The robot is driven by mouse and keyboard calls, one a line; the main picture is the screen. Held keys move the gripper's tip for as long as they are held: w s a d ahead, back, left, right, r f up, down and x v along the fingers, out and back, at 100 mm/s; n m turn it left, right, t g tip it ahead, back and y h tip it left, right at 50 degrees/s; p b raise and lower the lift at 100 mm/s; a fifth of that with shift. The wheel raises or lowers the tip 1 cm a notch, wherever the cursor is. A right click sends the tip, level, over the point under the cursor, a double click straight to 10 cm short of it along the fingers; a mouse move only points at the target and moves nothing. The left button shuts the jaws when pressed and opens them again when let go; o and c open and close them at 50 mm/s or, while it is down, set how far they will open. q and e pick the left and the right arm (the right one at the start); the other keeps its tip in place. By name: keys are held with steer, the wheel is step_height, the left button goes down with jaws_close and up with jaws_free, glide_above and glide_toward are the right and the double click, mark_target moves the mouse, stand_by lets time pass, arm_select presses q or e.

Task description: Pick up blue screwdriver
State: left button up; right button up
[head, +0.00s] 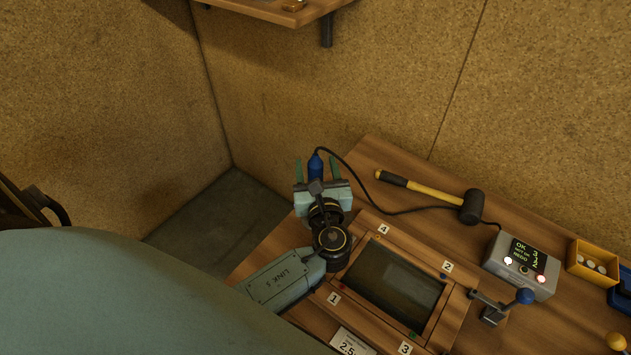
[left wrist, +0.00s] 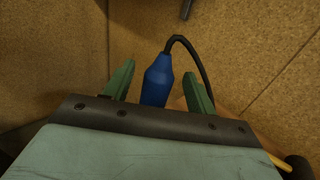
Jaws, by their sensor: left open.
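The blue screwdriver (head: 316,165) stands out beyond my left gripper in the head view, with a black cable leaving its top. My left gripper (head: 316,170) is open, and its two green fingers are on either side of the blue body. In the left wrist view the screwdriver (left wrist: 157,80) is upright between the fingers of the gripper (left wrist: 160,80), with a gap on each side. Its lower end is hidden behind the gripper body. My right gripper is not in view.
A wooden frame with a dark glass panel (head: 394,284) lies on the table (head: 375,155). A mallet (head: 432,195) lies behind it, with the cable passing nearby. A grey control box (head: 518,262) and a yellow bin (head: 590,262) stand at the right. Walls rise behind.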

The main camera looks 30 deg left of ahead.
arm_select(q)
steer(key=shift+x, duration=0.75)
steer(key=c, duration=1.2)
